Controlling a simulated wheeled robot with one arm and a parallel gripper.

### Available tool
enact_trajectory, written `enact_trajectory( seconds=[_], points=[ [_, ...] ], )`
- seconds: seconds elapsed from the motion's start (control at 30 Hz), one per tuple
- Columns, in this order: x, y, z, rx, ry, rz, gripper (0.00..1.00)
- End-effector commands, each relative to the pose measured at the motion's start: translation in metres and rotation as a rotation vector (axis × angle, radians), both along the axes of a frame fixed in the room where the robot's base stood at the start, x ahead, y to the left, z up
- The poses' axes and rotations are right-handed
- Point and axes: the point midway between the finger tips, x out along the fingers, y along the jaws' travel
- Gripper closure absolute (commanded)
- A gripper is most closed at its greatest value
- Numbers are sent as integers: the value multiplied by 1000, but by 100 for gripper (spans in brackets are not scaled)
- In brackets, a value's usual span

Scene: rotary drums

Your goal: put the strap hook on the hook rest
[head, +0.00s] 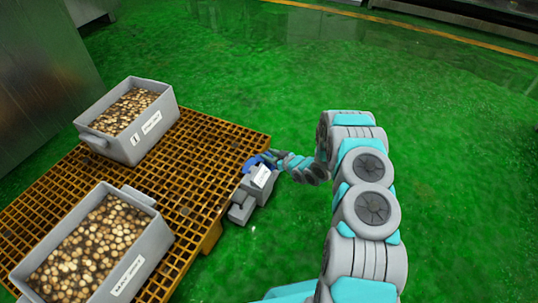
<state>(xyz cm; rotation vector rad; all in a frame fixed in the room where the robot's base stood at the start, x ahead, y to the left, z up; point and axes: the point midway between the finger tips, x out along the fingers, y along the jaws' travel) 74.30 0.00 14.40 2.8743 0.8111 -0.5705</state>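My arm reaches in from the lower right and bends left. My gripper (274,156) is at the right edge of the orange grid pallet. A small blue piece (255,161), perhaps the strap hook, is right at the gripper's tip. It is too small to tell whether the fingers are closed on it. A grey stepped block (242,205) with a tilted white label (262,176) is at the pallet's edge, just below the gripper. It may be the hook rest, but the label cannot be read. Contact between the blue piece and the block cannot be made out.
The orange grid pallet (190,170) carries two grey bins of small round pale pieces, one at the back (165,118) and one in front (160,245). A metal cabinet (45,75) stands at the upper left. The green floor to the right is clear.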

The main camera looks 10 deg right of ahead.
Motion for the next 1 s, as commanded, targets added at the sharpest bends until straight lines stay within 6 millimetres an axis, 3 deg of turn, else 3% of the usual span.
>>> enact_trajectory(
  seconds=[0.43, 1.0],
  points=[
    [-6, -4, 5, 0, 1, -1, 48],
    [-85, -53, 43, -1, 3, -1, 48]
  ],
)
